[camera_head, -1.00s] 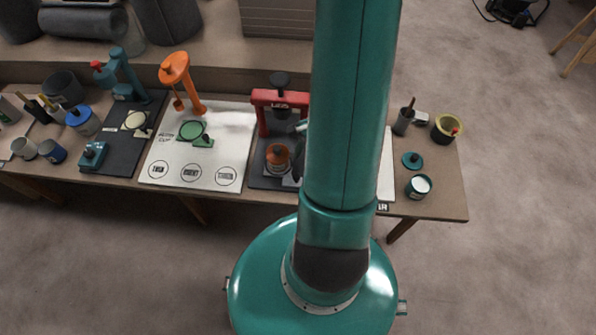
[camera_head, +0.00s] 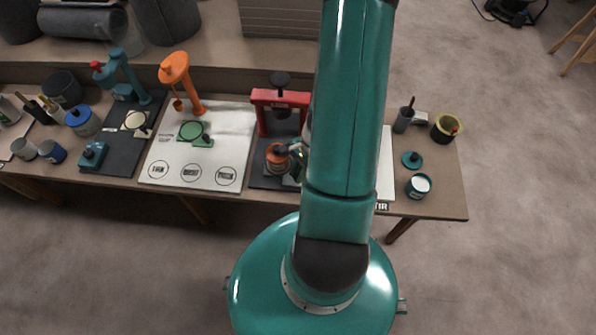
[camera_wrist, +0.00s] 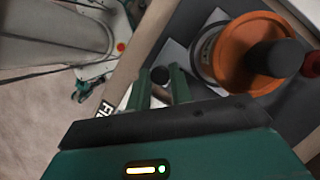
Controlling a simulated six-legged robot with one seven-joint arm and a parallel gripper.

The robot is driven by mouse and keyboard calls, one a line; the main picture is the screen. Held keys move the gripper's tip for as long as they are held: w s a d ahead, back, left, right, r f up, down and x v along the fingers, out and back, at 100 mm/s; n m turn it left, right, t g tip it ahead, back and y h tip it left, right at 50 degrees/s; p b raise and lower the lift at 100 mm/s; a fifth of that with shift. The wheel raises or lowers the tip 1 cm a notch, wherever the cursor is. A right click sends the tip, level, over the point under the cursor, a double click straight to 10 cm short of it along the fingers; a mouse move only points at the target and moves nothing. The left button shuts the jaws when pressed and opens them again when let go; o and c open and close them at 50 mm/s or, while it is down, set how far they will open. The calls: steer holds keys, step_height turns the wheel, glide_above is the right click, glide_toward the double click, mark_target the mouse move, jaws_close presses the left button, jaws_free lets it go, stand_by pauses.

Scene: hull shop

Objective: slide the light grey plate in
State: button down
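A light grey plate (camera_wrist: 174,56) lies under an orange-topped tin (camera_wrist: 235,60) in the wrist view; only its edges show. A small dark knob (camera_wrist: 160,75) stands beside the tin, at the plate's near side. My gripper (camera_wrist: 161,80) has its two green fingers apart, one on each side of the knob, with no clear grip on it. In the head view the orange-topped tin (camera_head: 277,157) stands in front of the red press (camera_head: 279,100). My gripper (camera_head: 297,150) is just right of it, and my arm hides much of that spot.
An orange press (camera_head: 180,80) with a green plate (camera_head: 191,132) and a teal press (camera_head: 125,75) with a cream plate (camera_head: 135,120) stand to the left. Pots and a teal lid (camera_head: 411,159) are on the bench's right end.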

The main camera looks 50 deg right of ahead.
steer(key=shift+w+d, duration=0.65)
steer(key=shift+d, duration=0.25)
steer(key=shift+w+d, duration=0.65)
steer(key=shift+d, duration=0.2)
steer(key=c, duration=1.3)
jaws_free()
steer(key=v, duration=1.3)
steer(key=shift+r, duration=0.45)
